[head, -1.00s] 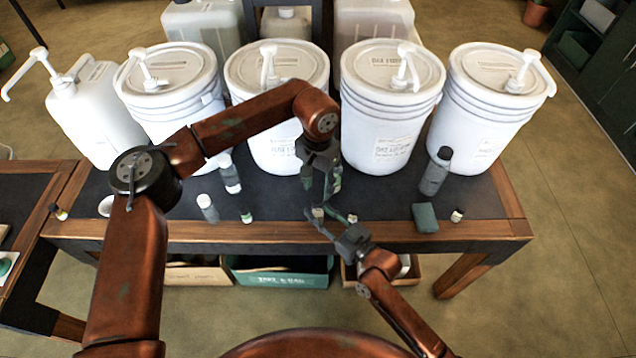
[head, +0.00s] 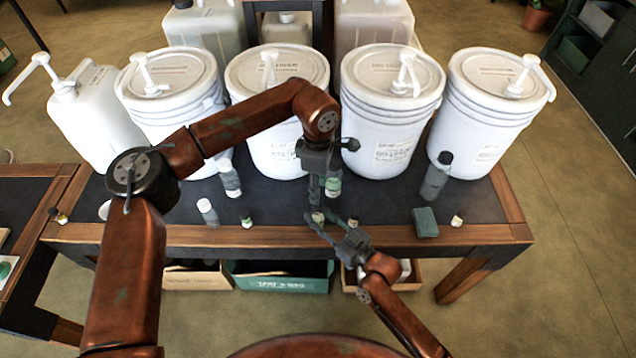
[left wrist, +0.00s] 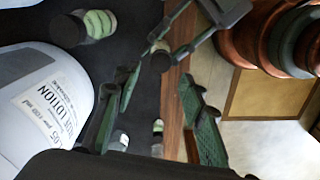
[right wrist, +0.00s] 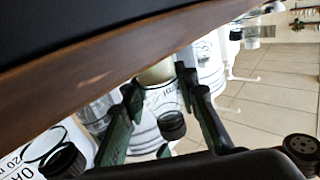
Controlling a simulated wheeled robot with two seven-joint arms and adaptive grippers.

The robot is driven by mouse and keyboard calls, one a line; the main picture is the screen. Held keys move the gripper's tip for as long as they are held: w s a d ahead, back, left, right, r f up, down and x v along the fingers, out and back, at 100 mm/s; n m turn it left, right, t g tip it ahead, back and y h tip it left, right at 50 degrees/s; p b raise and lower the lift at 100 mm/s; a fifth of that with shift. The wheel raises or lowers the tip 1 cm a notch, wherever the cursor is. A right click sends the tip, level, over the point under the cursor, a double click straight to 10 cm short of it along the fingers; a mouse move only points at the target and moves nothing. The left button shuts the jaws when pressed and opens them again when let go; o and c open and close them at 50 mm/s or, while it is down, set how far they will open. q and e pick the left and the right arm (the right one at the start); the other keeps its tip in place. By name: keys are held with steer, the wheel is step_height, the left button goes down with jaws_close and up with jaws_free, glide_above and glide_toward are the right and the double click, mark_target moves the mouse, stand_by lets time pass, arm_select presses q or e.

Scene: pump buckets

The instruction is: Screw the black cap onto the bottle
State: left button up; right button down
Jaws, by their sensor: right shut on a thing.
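A small pale bottle (head: 318,217) is between the fingers of my right gripper (head: 322,228), shut on it near the table's front edge. In the left wrist view the right fingers close around this bottle, and its round black cap (left wrist: 160,63) faces the camera. A black cap (right wrist: 172,125) also shows in the right wrist view. I cannot tell how tightly the cap sits. My left gripper (head: 318,198) points down just above the bottle. In the left wrist view its green fingers (left wrist: 158,88) are spread apart with nothing between them.
A green-banded bottle (head: 333,188) stands close behind my left gripper. A white bottle (head: 207,211) and a small bottle (head: 246,221) stand left. Large pump buckets (head: 390,110) line the back.

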mark_target(318, 215)
arm_select(q)
steer(key=n, duration=0.4)
steer(key=shift+r, duration=0.2)
steer(key=n, duration=0.6)
steer(key=shift+r, duration=0.2)
steer(key=n, duration=0.5)
steer(key=shift+r+n, duration=0.2)
steer(key=shift+n, duration=0.1)
steer(key=n, duration=0.5)
steer(key=shift+r, duration=0.2)
steer(key=shift+f, duration=4.05)
